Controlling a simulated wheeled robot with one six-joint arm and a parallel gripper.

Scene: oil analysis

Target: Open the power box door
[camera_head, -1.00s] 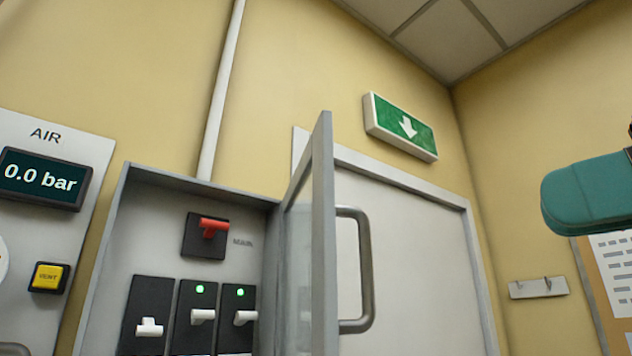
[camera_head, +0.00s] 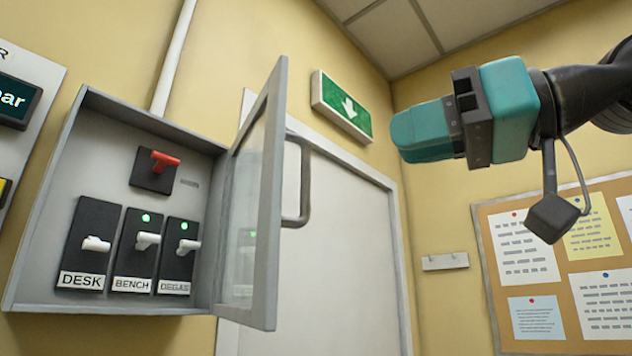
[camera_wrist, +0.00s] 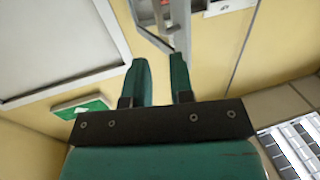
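The grey power box (camera_head: 85,215) is on the wall at the left of the head view. Its framed door (camera_head: 271,200) with a clear pane stands swung out at the right side, so the inside shows. A bar handle (camera_head: 303,185) is on the door's outer face. Inside are a red main switch (camera_head: 163,161) and several white switches. My gripper (camera_head: 400,135) is in the air to the right of the door, apart from it and empty. In the wrist view its two teal fingers (camera_wrist: 162,72) are parted, with the box (camera_wrist: 150,35) partly visible beyond them.
A green exit sign (camera_head: 342,105) and a white door (camera_head: 340,250) are behind the power box door. A cork notice board (camera_head: 490,235) and a hook rail (camera_head: 445,261) are on the right wall. An air panel (camera_head: 40,75) is at the far left.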

